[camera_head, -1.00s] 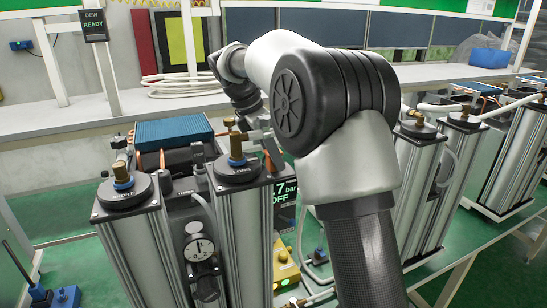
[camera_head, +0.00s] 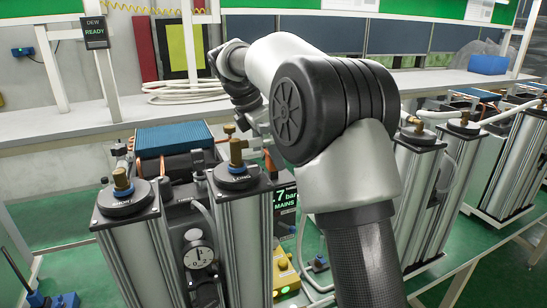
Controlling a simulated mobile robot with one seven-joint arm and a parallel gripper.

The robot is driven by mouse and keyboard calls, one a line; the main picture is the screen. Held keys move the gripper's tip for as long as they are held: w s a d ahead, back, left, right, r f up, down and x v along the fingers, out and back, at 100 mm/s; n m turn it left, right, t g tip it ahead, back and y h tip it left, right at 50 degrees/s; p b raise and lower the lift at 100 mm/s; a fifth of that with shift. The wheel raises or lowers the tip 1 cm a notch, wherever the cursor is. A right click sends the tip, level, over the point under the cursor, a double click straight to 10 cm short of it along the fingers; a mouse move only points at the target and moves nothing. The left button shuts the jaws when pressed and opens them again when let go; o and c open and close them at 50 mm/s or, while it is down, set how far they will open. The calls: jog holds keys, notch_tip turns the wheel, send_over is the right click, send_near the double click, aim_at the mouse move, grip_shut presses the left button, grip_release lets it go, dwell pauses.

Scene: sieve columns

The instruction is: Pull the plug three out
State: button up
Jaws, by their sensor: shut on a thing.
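My gripper (camera_head: 262,129) is at the back right of the near column unit, behind the LONG column's top. My own arm covers much of it. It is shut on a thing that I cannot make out. I cannot pick out plug three or its number in this view. The near unit has two silver columns, SHORT (camera_head: 131,240) and LONG (camera_head: 243,240), with black caps and brass fittings. A display (camera_head: 285,202) behind the LONG column reads ".7 bar" and "MAINS", its left part hidden.
A round gauge (camera_head: 198,257) sits between the columns. A blue finned block (camera_head: 173,137) lies behind them. A yellow box (camera_head: 285,273) with buttons is low at the right. More column units (camera_head: 414,190) stand at right. A sign (camera_head: 95,31) reads "DEW READY".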

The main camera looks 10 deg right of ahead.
jog(key=shift+r, duration=0.1)
jog(key=o, duration=1.3)
jog(key=shift+c, duration=0.2)
